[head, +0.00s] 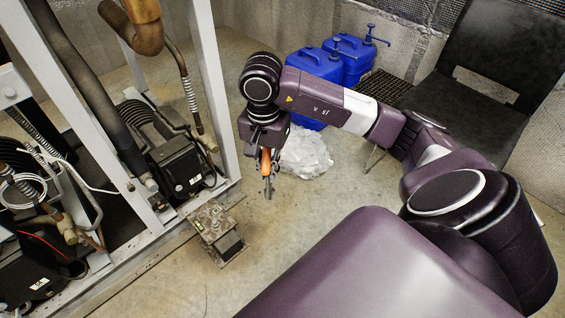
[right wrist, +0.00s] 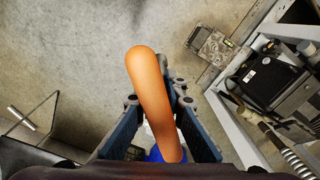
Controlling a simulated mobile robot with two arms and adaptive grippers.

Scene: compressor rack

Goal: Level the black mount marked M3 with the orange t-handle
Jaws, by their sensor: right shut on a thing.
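My right gripper (head: 267,168) points down and is shut on the orange t-handle (head: 266,161), holding it above the floor to the right of the rack. The t-handle's orange grip fills the middle of the right wrist view (right wrist: 150,90), between the blue-sided fingers. A dark metal end hangs below the gripper in the head view. A black block (head: 230,247), possibly the mount, sits under a worn metal plate (head: 212,221) at the rack's foot, below and left of the gripper, apart from it. No M3 mark is readable. My left gripper is out of view.
The pale rack frame (head: 207,75) with black compressors (head: 178,165) stands at left. Blue jerrycans (head: 318,67), a crumpled clear plastic bag (head: 305,152) and a black chair-like panel (head: 490,75) lie beyond my arm. Bare concrete floor surrounds the plate's right side.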

